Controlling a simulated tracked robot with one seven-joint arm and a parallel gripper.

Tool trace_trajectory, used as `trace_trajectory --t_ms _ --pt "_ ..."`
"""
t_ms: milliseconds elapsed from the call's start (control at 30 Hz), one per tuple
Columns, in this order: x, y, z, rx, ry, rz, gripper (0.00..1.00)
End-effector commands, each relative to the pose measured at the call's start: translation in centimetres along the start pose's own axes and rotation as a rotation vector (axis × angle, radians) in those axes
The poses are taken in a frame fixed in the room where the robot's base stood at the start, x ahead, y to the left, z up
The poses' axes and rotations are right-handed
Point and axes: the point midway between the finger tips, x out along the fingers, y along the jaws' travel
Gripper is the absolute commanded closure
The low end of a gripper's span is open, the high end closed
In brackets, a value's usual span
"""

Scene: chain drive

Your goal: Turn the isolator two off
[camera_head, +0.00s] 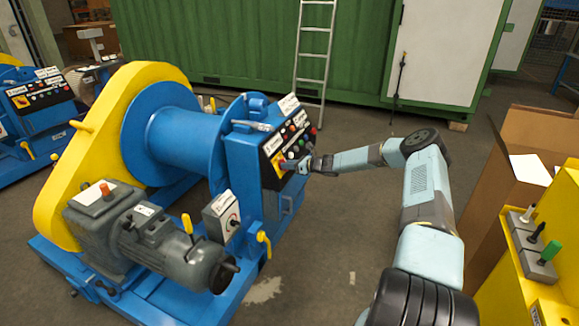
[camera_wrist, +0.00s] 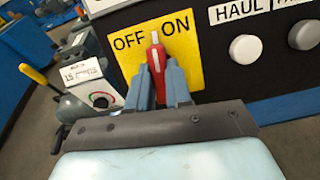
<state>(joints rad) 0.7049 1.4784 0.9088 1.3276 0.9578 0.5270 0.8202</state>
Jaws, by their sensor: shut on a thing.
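The isolator's red handle (camera_wrist: 156,62) stands almost upright on a yellow plate (camera_wrist: 186,72) marked OFF on the left and ON on the right. Its tip lies between the two words, leaning slightly toward OFF. My gripper (camera_wrist: 166,80) is shut on the red handle, one finger on each side, and the fingers hide its lower part. In the head view, my gripper (camera_head: 306,166) reaches the front of the blue winch's control panel (camera_head: 272,147). The yellow plate (camera_head: 278,167) shows there at the panel's lower left. Labels naming the isolators are not readable.
White HAUL button (camera_wrist: 245,48) and another button lie right of the plate. A grey box with a dial (camera_wrist: 92,92) is at the left. A yellow lever (camera_head: 264,240) juts from the winch's lower front. Cardboard boxes (camera_head: 520,150) stand at the right.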

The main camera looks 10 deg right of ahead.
Motion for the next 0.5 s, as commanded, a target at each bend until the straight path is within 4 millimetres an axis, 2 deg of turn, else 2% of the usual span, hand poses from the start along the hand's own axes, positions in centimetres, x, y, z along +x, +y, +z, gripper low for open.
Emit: trace_trajectory --t_ms 500 --pt "0.25 0.22 0.02 -0.476 0.000 0.112 1.00"
